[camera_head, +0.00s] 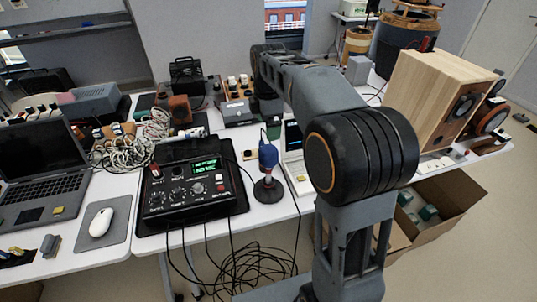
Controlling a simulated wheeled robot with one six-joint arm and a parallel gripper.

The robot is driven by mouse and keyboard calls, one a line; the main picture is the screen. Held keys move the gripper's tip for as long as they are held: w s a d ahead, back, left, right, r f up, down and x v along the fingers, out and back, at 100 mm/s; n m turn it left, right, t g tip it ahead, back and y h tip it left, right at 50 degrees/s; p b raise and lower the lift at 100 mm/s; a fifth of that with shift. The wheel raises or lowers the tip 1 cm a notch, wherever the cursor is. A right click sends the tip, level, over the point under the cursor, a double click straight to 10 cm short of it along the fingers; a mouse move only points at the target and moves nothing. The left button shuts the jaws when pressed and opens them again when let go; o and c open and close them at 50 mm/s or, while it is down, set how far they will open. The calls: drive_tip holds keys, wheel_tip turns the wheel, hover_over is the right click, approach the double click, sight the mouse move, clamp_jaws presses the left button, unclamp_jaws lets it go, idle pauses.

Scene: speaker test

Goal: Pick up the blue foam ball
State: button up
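A blue rounded piece (268,156), which looks like the blue foam ball, sits on top of a small stand with a dark round base on the white table. A small red part shows just under it. My arm reaches over the table from the lower right to the back. The end of my arm, with my gripper (269,108), points down behind the blue piece, apart from it in the picture. The gripper is small and dark, and its fingers cannot be made out.
A black control box (192,190) with a green display stands left of the stand. A laptop (40,165), a white mouse (101,222) and tangled cables (140,140) lie further left. A wooden speaker (430,95) stands right. Black cables hang off the front edge.

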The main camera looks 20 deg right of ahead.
sight(267, 149)
drive_tip(key=f, duration=1.2)
drive_tip(key=shift+w+a+b, duration=0.15)
drive_tip(key=shift+a+b, duration=0.05)
drive_tip(key=shift+b, duration=0.1)
drive_tip(key=shift+c, duration=0.3)
drive_tip(key=c, duration=0.8)
drive_tip(key=shift+c, duration=0.2)
drive_tip(key=shift+r, duration=0.65)
wheel_tip(267, 149, up, 2)
drive_tip(key=shift+r, duration=0.1)
drive_tip(key=s+r, duration=0.9)
drive_tip(key=s, duration=0.5)
drive_tip(key=shift+r+b, duration=0.2)
drive_tip(key=shift+b, duration=0.15)
